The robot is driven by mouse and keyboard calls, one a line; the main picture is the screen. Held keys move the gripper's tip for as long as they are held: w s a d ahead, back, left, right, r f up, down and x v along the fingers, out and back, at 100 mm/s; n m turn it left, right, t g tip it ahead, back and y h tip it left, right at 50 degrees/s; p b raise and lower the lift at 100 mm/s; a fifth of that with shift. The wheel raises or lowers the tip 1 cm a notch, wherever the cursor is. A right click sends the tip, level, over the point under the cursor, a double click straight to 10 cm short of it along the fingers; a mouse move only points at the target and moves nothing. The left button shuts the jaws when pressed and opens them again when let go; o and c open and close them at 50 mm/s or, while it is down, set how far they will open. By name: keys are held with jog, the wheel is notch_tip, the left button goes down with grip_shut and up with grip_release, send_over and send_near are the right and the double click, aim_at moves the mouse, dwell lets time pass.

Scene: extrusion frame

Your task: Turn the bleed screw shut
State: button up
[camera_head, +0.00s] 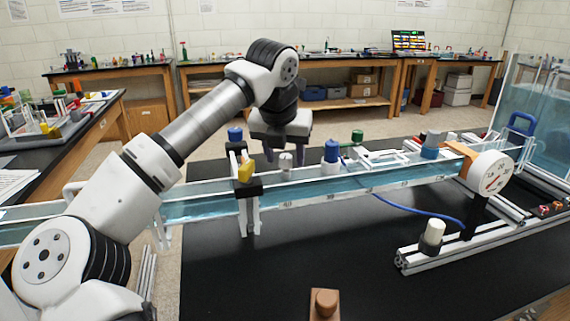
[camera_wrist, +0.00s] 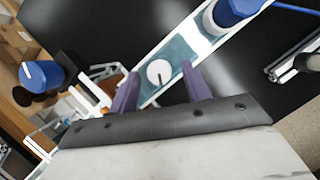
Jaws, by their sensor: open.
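A small round white knob with a dark line on its top, which looks like the bleed screw (camera_wrist: 159,73), sits on the clear blue-tinted channel (camera_wrist: 175,55). In the head view the pale knob (camera_head: 286,161) stands on the channel rail, just below my gripper (camera_head: 281,150). In the wrist view the two purple fingers of my gripper (camera_wrist: 161,70) are apart, one on each side of the knob, with nothing held. The knob appears between the fingertips; I cannot tell how far above it they are or whether they touch.
A blue-capped cylinder (camera_head: 332,152) stands right of the knob, and a yellow part (camera_head: 245,170) on a black clamp stands left. A round dial gauge (camera_head: 491,178) is at the channel's right end. A blue hose (camera_head: 425,212) crosses the black tabletop (camera_head: 330,245).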

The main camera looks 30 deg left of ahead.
jog(key=shift+w+f, duration=0.15)
jog(key=shift+f, duration=0.2)
jog(key=shift+c, duration=0.2)
jog(key=c, duration=0.9)
jog(key=shift+c, duration=0.2)
jog(key=shift+a+m, duration=0.1)
jog(key=shift+m, duration=0.2)
jog(key=m+h+p, duration=0.1)
jog(key=m, duration=0.1)
jog(key=m+h+p, duration=0.1)
jog(key=m, duration=0.2)
jog(key=shift+a+r+p, duration=0.15)
jog(key=shift+r+p, duration=0.05)
jog(key=shift+p, duration=0.1)
jog(key=m+h+p, duration=0.1)
jog(key=m, duration=0.2)
jog(key=m+h+p, duration=0.1)
jog(key=m+p, duration=0.1)
jog(key=m, duration=0.1)
jog(key=shift+w+a+f+g, duration=0.1)
jog(key=shift+a+g, duration=0.05)
jog(key=shift+g, duration=0.15)
jog(key=shift+m, duration=0.4)
